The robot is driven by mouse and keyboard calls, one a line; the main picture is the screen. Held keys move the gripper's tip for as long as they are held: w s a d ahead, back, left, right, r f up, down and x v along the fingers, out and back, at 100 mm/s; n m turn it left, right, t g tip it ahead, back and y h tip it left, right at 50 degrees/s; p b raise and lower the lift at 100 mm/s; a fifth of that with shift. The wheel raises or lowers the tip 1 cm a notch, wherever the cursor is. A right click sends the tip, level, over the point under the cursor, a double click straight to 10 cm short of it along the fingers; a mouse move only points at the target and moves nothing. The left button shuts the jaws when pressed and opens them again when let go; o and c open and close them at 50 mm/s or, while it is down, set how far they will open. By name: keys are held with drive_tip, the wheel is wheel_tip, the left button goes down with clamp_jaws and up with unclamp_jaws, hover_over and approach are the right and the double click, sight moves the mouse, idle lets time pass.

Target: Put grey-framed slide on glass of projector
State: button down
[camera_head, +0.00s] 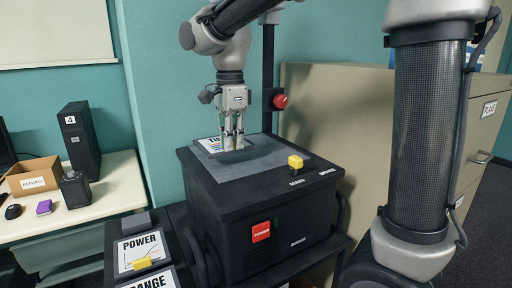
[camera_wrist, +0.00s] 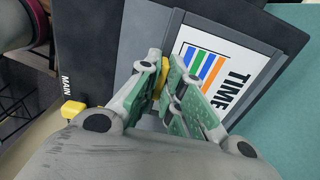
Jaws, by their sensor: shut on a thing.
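The slide marked TIME (camera_head: 210,144), with coloured stripes on white, is at the back left of the projector's top. In the wrist view this slide (camera_wrist: 227,68) shows a grey frame and a yellow tab (camera_wrist: 164,77). My gripper (camera_head: 233,145) is shut on the yellow tab, pointing down over the projector; its fingers (camera_wrist: 168,92) hide part of the slide. The projector (camera_head: 262,212) is a black box with a grey glass top (camera_head: 252,166). The slide is flat on or just above the glass; I cannot tell if they touch.
A yellow knob (camera_head: 295,162) marked MAIN and a red POWER switch (camera_head: 261,232) are on the projector. A dark post with a red knob (camera_head: 280,101) rises behind. Slides marked POWER (camera_head: 139,251) and RANGE (camera_head: 150,281) are at lower left. Filing cabinets (camera_head: 340,120) stand right.

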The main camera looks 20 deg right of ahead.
drive_tip(key=d, duration=0.2)
drive_tip(key=w+d, duration=0.1)
drive_tip(key=d, duration=0.4)
drive_tip(key=shift+w+d, duration=0.2)
drive_tip(key=shift+w, duration=0.05)
wheel_tip(320, 180, down, 4)
drive_tip(key=shift+r, duration=0.2)
drive_tip(key=c, duration=1.6)
unclamp_jaws()
drive_tip(key=shift+o, duration=0.2)
wheel_tip(320, 180, up, 8)
drive_tip(key=s+d+f+n+t, duration=0.2)
drive_tip(key=s+d+f+n, duration=0.1)
drive_tip(key=s+d+n, duration=0.3)
drive_tip(key=s+d+f+n+t, duration=0.2)
drive_tip(key=s+d+f+n, duration=0.2)
drive_tip(key=s, duration=1)
drive_tip(key=d+n, duration=0.3)
drive_tip(key=n, duration=0.2)
drive_tip(key=shift+s+d+n, duration=0.3)
drive_tip(key=shift+s+n, duration=0.1)
